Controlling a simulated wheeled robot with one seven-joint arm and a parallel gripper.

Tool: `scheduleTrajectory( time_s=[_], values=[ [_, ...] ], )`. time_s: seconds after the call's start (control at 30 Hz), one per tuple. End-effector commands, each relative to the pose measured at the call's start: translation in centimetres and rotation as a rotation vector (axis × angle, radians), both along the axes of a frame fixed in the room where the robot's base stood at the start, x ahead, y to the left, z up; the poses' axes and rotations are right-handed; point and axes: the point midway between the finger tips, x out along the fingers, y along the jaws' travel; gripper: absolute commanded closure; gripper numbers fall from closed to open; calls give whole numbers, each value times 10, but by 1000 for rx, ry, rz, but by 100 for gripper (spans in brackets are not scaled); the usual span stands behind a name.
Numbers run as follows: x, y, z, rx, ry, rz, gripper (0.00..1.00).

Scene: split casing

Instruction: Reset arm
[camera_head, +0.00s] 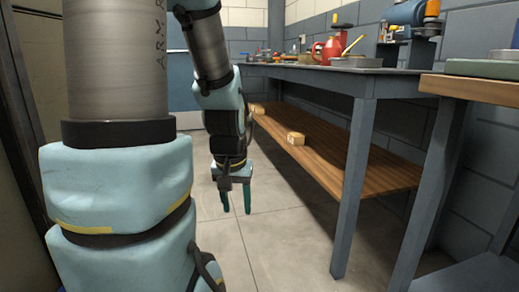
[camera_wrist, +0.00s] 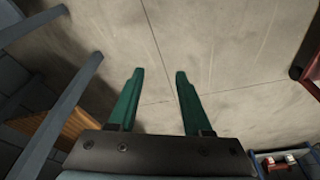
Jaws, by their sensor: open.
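My gripper (camera_head: 236,198) hangs below my arm in the head view, pointing down over the tiled floor beside the workbench. Its two green fingers also show in the wrist view (camera_wrist: 158,92). They are spread well apart with only bare floor between them, so my gripper is open and empty. My arm is bent, with its upper part large at the left of the head view.
A red kettle-like item (camera_head: 331,50) and tools are on top. A wooden-topped table (camera_head: 480,88) is nearer right. The floor (camera_head: 290,240) is clear.

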Motion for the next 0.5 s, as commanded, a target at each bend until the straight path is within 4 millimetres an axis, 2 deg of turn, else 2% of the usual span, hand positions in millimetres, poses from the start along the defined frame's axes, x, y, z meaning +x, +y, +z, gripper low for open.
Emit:
scheduleTrajectory(
  time_s=[0.03, 0.07, 0.1, 0.27, 0.5],
  values=[
    [-25, 13, -2, 7, 76, 33, 50],
    [-39, 18, -2, 10, 118, 47, 50],
    [-32, 14, 20, 9, 98, 36, 50],
    [-30, 13, 63, 9, 94, 33, 50],
    [-29, 13, 136, 9, 92, 32, 50]
  ],
)
